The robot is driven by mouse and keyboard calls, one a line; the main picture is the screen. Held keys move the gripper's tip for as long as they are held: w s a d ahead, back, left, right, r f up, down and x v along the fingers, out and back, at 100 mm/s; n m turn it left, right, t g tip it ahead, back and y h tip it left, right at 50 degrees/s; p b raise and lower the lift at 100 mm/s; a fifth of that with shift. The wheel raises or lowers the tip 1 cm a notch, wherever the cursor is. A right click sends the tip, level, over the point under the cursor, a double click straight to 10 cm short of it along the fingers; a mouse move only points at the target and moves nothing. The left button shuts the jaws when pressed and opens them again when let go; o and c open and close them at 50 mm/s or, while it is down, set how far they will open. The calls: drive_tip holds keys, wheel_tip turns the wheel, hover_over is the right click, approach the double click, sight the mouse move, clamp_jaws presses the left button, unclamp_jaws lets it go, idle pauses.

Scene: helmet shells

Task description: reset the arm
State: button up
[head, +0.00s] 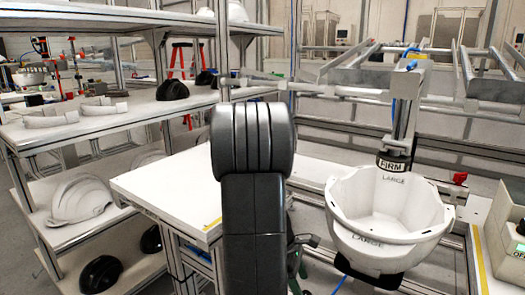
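A dark grey link of my arm stands upright in the middle of the head view, with a wide ribbed joint at its top. My gripper does not show in this view, so I cannot see its fingers or whether it holds anything. The arm hides part of the white table (150,187) behind it.
A white helmet shell (388,205) marked LARGE sits open side up at a fixture (396,150) labelled FIRM on the right. Shelves (105,122) at left hold white helmets (80,199) and black shells (101,274). A metal frame (345,92) crosses behind. The visible table top is clear.

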sight(305, 294)
drive_tip(key=b+x, duration=0.1)
drive_tip(key=x, duration=0.3)
drive_tip(key=shift+a+f, duration=0.1)
drive_tip(key=shift+d+f, duration=0.25)
drive_tip(key=shift+r+m+g+p, duration=0.25)
drive_tip(key=shift+m+g+p, duration=0.05)
drive_tip(key=shift+m+p, duration=0.8)
drive_tip(key=shift+p, duration=0.05)
drive_tip(key=m+p, duration=0.1)
drive_tip(key=m+g+y+p, duration=0.1)
drive_tip(key=m, duration=0.1)
drive_tip(key=shift+w+f+m, duration=0.1)
drive_tip(key=shift+f+m, duration=0.1)
drive_tip(key=shift+m, duration=0.1)
